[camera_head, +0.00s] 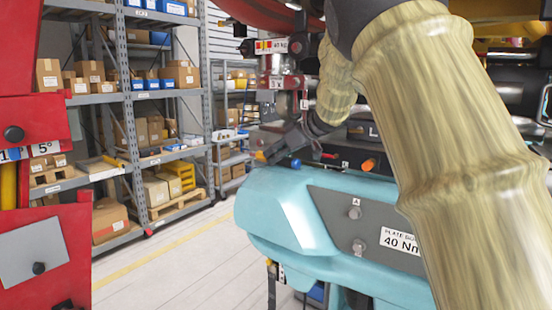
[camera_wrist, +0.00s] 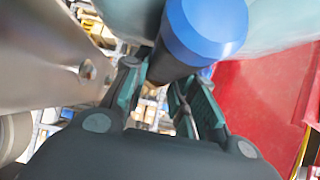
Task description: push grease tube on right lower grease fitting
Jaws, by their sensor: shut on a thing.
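My gripper (camera_wrist: 168,92) is shut on a dark tube with a blue end, which I take to be the grease tube (camera_wrist: 205,28). The blue end points up out of the fingers in the wrist view, and the dark part runs down between them. In the head view my gripper (camera_head: 281,148) is a small dark shape beyond the teal train body, left of my arm, and partly hidden by it. A small blue spot shows beside it. I cannot make out the right lower grease fitting, nor whether the tube touches anything.
The teal body with a grey plate (camera_head: 330,205) marked 40 Nm stands close below my arm. An orange knob (camera_head: 369,165) sits on its far side. A red frame (camera_head: 40,240) stands at left. Shelves (camera_head: 165,95) with boxes are behind. The floor (camera_head: 185,270) between is clear.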

